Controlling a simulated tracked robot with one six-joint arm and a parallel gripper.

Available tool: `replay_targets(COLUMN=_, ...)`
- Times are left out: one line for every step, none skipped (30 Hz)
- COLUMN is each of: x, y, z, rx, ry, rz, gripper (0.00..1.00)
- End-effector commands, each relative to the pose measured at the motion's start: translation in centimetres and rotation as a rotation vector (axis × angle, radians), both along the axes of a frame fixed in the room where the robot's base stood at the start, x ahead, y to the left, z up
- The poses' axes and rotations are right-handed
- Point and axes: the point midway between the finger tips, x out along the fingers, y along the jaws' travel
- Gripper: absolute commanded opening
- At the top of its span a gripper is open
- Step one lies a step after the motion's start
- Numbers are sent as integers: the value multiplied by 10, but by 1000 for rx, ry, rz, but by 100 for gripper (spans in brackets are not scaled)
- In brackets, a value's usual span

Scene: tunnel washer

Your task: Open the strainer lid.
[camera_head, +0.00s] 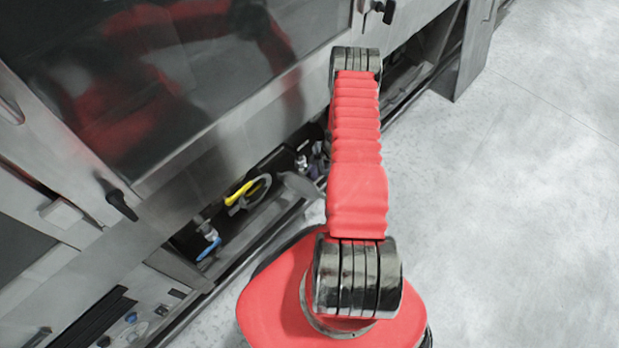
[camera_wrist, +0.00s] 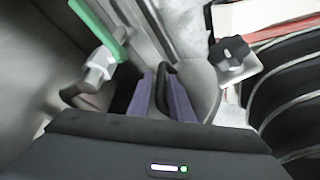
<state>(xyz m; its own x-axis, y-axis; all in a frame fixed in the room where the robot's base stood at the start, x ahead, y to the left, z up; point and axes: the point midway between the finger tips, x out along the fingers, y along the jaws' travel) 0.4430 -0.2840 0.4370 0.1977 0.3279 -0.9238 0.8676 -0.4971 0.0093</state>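In the wrist view the two purple fingers of my gripper (camera_wrist: 163,97) stand a little apart. A thin black curved handle (camera_wrist: 166,72) lies between them, very near the right finger. I cannot tell whether the fingers press on it. Behind and right of it is a rounded grey metal part (camera_wrist: 206,88), which may be the strainer lid or its housing. A black knob (camera_wrist: 231,54) sits on a pale bracket to its right. In the head view my arm hides most of this spot, and a grey plate (camera_head: 300,187) shows low in the machine's opening.
In the wrist view a green lever (camera_wrist: 97,25) on a metal valve is close on the left, and black ribbed hoses (camera_wrist: 292,95) are on the right. The head view shows a yellow-handled valve (camera_head: 240,193) and a blue-handled valve (camera_head: 208,248). The floor (camera_head: 530,180) at right is clear.

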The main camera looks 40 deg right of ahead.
Motion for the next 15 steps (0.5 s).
replay_targets(x=-1, y=-2, z=5, rx=0, ry=-1, rz=0, gripper=19)
replay_targets(x=-2, y=-4, z=8, rx=-1, ry=0, rz=0, gripper=19)
replay_targets(x=-3, y=-5, z=13, rx=-1, ry=0, rz=0, gripper=19)
replay_targets(x=-4, y=-7, z=16, rx=-2, ry=-1, rz=-2, gripper=19)
replay_targets(x=-4, y=-8, z=20, rx=-2, ry=-1, rz=-2, gripper=19)
replay_targets(x=-5, y=-10, z=26, rx=-1, ry=-1, rz=-3, gripper=19)
replay_targets(x=-6, y=-11, z=29, rx=0, ry=0, rz=-1, gripper=19)
replay_targets(x=-7, y=-12, z=33, rx=0, ry=0, rz=-1, gripper=19)
replay_targets(x=-8, y=-14, z=39, rx=-1, ry=-2, rz=-1, gripper=19)
replay_targets(x=-9, y=-15, z=42, rx=0, ry=-1, rz=0, gripper=19)
replay_targets(x=-10, y=-16, z=46, rx=0, ry=-1, rz=0, gripper=19)
replay_targets(x=-11, y=-19, z=51, rx=-1, ry=-2, rz=-1, gripper=19)
replay_targets(x=-11, y=-20, z=55, rx=-1, ry=-2, rz=-1, gripper=19)
replay_targets(x=-12, y=-22, z=59, rx=-1, ry=-1, rz=-2, gripper=19)
replay_targets(x=-13, y=-24, z=64, rx=-1, ry=-1, rz=-2, gripper=19)
